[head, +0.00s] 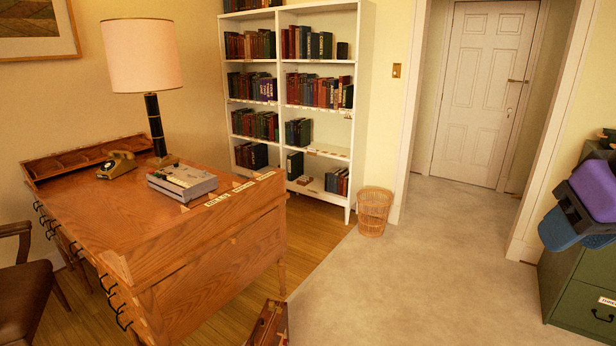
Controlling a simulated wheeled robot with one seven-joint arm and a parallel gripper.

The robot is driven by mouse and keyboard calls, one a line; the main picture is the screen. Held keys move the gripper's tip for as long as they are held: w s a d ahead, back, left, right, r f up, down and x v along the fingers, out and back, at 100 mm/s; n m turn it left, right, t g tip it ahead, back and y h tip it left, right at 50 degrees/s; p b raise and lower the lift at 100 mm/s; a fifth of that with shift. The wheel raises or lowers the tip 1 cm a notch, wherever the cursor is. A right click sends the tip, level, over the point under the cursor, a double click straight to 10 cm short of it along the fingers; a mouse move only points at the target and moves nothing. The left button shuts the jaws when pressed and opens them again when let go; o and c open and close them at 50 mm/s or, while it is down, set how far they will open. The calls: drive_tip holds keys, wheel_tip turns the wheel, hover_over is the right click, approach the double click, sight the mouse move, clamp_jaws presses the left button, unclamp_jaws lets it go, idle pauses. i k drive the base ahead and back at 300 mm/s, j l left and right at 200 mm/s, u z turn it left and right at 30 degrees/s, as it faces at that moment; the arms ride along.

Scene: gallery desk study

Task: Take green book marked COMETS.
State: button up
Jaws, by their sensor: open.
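Books stand in rows on the white bookcase (364,100) against the far wall. Several have dark green spines, among them a large dark green book (295,165) on a lower right shelf. Another group of green and dark books (298,132) stands on the shelf above it.
A wooden desk (160,225) with a lamp (140,58), telephone (117,165) and grey device (182,181) fills the left. A wicker basket (374,212) stands beside the bookcase. A green cabinet (582,300) is at right. Carpet (420,285) is clear toward the white door (485,90).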

sight(325, 38)
drive_tip(key=i, duration=4.4)
drive_tip(key=i+u, duration=0.2)
drive_tip(key=i, duration=0.4)
drive_tip(key=i+l+u, duration=0.15)
drive_tip(key=i, duration=0.4)
